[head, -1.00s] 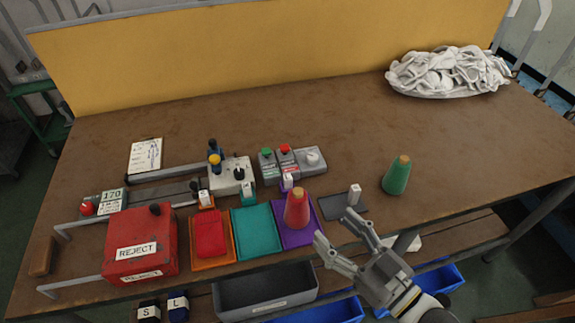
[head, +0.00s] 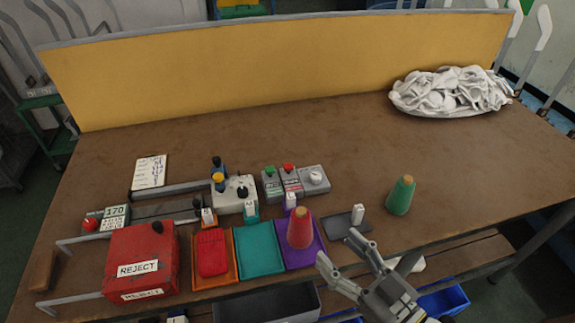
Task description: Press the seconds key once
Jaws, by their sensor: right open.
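Small key boxes stand side by side at the table's middle: a green-topped one (head: 272,184), a red-topped one (head: 290,181) and a grey one with a white round knob (head: 314,179). Their lettering is too small to read, so I cannot tell which is the seconds key. My right gripper (head: 341,248) is open and empty at the table's front edge. It is to the right of the red cone (head: 300,229), nearer me than the key boxes and apart from them. My left gripper is not in view.
A green cone (head: 400,195) stands right of a dark pad (head: 338,226) with a white-tagged post. Orange, teal (head: 260,250) and purple trays line the front. A red REJECT box (head: 142,255) stands left. White socks (head: 450,92) lie back right. The table's back middle is clear.

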